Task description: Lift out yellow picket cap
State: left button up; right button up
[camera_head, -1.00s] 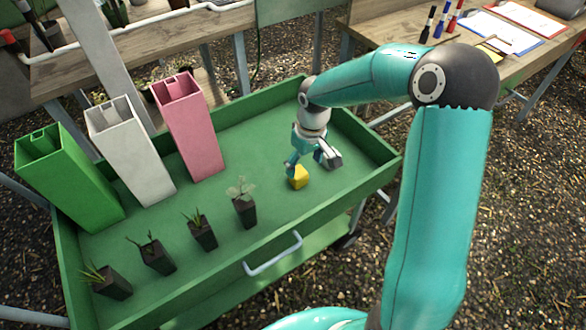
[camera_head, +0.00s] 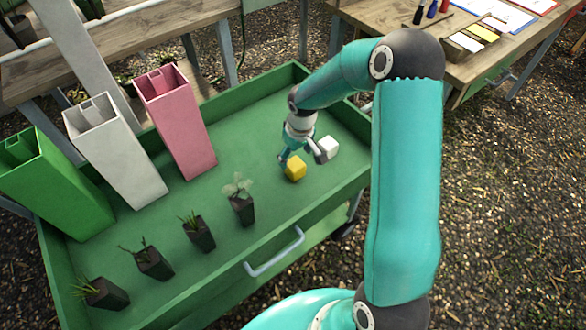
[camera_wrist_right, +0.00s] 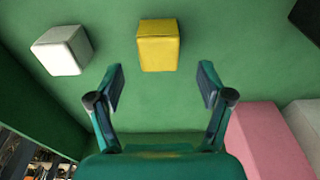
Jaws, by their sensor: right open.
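The yellow picket cap (camera_head: 296,169) is a small block on the green floor of the cart tray (camera_head: 130,235). My right gripper (camera_head: 301,160) is open just above and behind it in the head view. In the right wrist view the yellow cap (camera_wrist_right: 158,48) sits centred ahead of the open fingertips (camera_wrist_right: 162,80), apart from them, with nothing between the fingers. A white cap (camera_head: 328,147) stands beside it, behind and to the right in the head view. It also shows at the left of the wrist view (camera_wrist_right: 62,50). My left gripper is not in view.
Tall green (camera_head: 50,182), white (camera_head: 118,155) and pink (camera_head: 178,125) square tubes stand at the tray's left and back. Several small black plant pots (camera_head: 200,235) line the front. Tray walls (camera_head: 340,197) border the caps' right side. The tray floor left of the yellow cap is clear.

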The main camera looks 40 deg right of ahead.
aim_at(295, 163)
jog(key=shift+w+d+f, duration=0.1)
jog(key=shift+w+f, duration=0.05)
jog(key=shift+f, duration=1.2)
jog(key=shift+w+d+f, duration=0.1)
jog(key=shift+w+f, duration=0.05)
jog(key=shift+f, duration=1.2)
jog(key=shift+a, duration=0.1)
jog(key=c, duration=0.9)
